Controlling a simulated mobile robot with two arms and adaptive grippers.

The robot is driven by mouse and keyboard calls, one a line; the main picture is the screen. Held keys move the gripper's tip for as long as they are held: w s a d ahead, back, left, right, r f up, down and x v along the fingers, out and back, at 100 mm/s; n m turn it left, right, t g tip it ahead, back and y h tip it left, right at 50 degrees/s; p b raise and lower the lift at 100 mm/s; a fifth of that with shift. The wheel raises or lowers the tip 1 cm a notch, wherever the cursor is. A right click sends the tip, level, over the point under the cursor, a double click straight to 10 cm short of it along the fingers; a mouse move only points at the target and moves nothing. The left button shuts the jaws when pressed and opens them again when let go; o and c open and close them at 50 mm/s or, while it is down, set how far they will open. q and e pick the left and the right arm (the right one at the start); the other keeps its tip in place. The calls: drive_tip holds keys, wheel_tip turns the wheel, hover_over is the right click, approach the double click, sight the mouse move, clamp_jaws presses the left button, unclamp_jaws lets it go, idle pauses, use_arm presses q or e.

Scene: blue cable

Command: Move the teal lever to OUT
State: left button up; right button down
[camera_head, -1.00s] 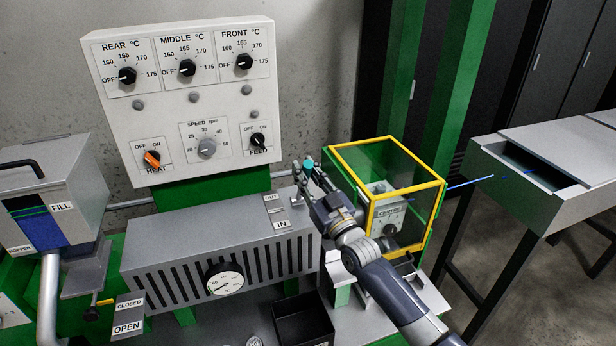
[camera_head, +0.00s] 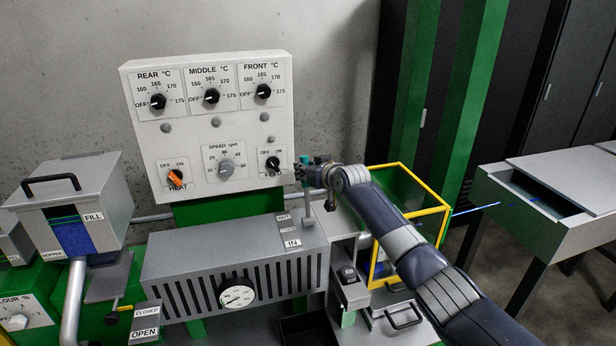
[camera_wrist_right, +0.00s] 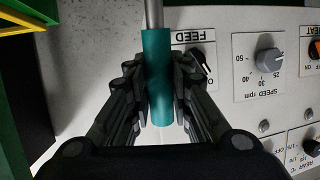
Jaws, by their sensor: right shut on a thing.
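The teal lever (camera_head: 304,160) has a teal handle on a grey rod and stands close to upright on top of the grey slotted housing, beside the OUT label (camera_head: 283,217) and the IN label (camera_head: 292,243). OUT is at the back, IN at the front. My right gripper (camera_head: 303,173) comes in from the right and is shut on the teal handle. In the right wrist view the handle (camera_wrist_right: 157,70) lies between the two fingers (camera_wrist_right: 158,95), with the rod running out at the top. My left gripper is not in view.
The white control panel (camera_head: 205,125) stands just behind, with the FEED knob (camera_head: 272,164) close to my right fingers. The grey slotted housing (camera_head: 165,262) extends to the left.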

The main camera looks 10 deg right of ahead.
drive_tip(key=shift+w+g, duration=0.3)
drive_tip(key=shift+w, duration=0.25)
drive_tip(key=shift+w+f+g+b, duration=0.2)
drive_tip(key=shift+w+g+b, duration=0.1)
drive_tip(key=shift+w+b, duration=0.1)
drive_tip(key=c, duration=1.4)
unclamp_jaws()
drive_tip(key=shift+c, duration=0.2)
drive_tip(key=shift+w+f, duration=0.1)
drive_tip(key=shift+f, duration=0.05)
drive_tip(key=v, duration=1.2)
drive_tip(key=shift+a, duration=0.15)
